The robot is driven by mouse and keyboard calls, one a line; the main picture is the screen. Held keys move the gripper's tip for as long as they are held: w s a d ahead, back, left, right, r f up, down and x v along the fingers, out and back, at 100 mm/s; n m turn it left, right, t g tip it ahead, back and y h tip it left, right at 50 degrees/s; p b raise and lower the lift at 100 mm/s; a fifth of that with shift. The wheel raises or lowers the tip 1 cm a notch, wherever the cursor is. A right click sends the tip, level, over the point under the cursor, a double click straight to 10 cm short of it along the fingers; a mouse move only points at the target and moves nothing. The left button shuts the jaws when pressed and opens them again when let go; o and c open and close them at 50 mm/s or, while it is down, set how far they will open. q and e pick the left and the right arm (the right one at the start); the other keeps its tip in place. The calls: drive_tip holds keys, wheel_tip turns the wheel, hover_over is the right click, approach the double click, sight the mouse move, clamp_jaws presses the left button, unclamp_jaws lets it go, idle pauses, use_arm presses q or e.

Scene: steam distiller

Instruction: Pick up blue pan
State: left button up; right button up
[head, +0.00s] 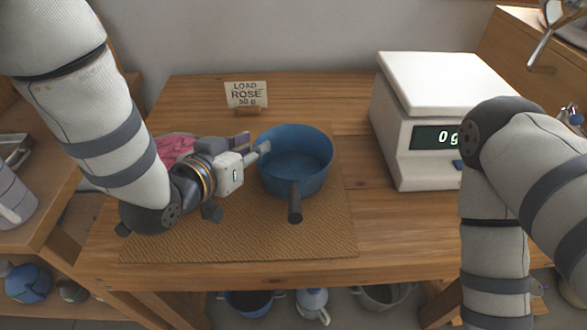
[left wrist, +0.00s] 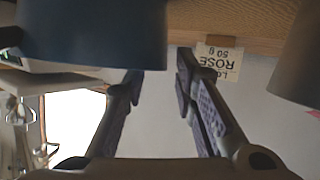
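The blue pan (head: 290,170) stands upright on a woven mat (head: 200,240), with its dark handle (head: 295,205) pointing toward me. My left gripper (head: 252,143) is at the pan's left rim, with its fingers apart. One fingertip overlaps the rim in the head view; I cannot tell whether it touches. In the left wrist view, the pan (left wrist: 90,35) fills the upper left, and the open fingers of the left gripper (left wrist: 160,68) show an empty gap. My right arm shows at the right of the head view, but its gripper is out of view.
A white scale (head: 445,85) reading 0 g stands right of the pan. A "LOAD ROSE 50 g" card (head: 246,95) stands at the back. Pink contents (head: 175,147) show partly behind my left arm. Several vessels sit below the wooden table (head: 200,95).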

sight(259, 142)
use_arm(q)
drive_tip(key=x, duration=0.3)
drive_tip(key=shift+w+f, duration=0.15)
drive_tip(key=shift+f, duration=0.05)
drive_tip(key=shift+r, duration=0.1)
clamp_jaws()
drive_tip(key=shift+r, duration=0.1)
